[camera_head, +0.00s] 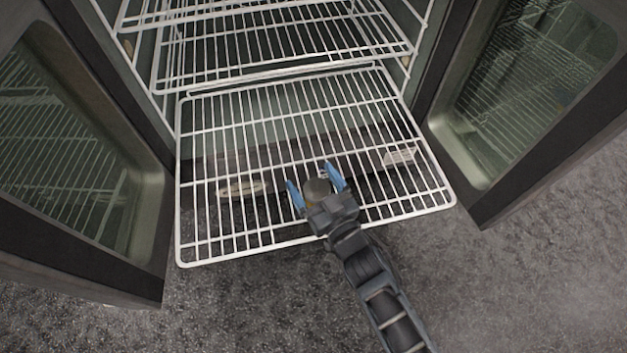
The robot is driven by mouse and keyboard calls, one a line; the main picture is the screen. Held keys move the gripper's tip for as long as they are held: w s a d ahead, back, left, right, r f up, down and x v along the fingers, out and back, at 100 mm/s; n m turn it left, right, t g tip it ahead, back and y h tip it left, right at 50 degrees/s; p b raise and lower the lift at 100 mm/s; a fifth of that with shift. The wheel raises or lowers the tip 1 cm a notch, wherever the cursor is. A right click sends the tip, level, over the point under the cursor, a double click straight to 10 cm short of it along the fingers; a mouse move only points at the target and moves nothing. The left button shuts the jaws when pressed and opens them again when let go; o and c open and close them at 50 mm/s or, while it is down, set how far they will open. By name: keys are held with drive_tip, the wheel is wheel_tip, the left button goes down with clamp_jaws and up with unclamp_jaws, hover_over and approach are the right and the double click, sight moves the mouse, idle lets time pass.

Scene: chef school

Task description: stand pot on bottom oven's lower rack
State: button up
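The lower rack (230,225) is a white wire shelf pulled out of the oven (170,150) toward me, over the dark floor. It looks level and I see no pot standing on it. My gripper (316,183) is above the front middle of this rack, with its two blue fingers spread apart. A small round grey-brown shape (317,187) shows between the fingers. I cannot tell if it is part of my gripper or a separate thing. No pot is clearly recognisable in this view.
Glass-panelled oven doors stand open on the left (75,160) and right (525,90). An upper wire rack (285,45) is further back above the lower one. The speckled grey floor (500,290) is clear in front.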

drive_tip(key=shift+r, duration=0.1)
drive_tip(key=shift+s+d, duration=0.15)
drive_tip(key=shift+s, duration=0.05)
drive_tip(key=p+v, duration=0.2)
drive_tip(key=v, duration=0.9)
drive_tip(key=shift+s, duration=0.25)
drive_tip(key=shift+d, duration=0.15)
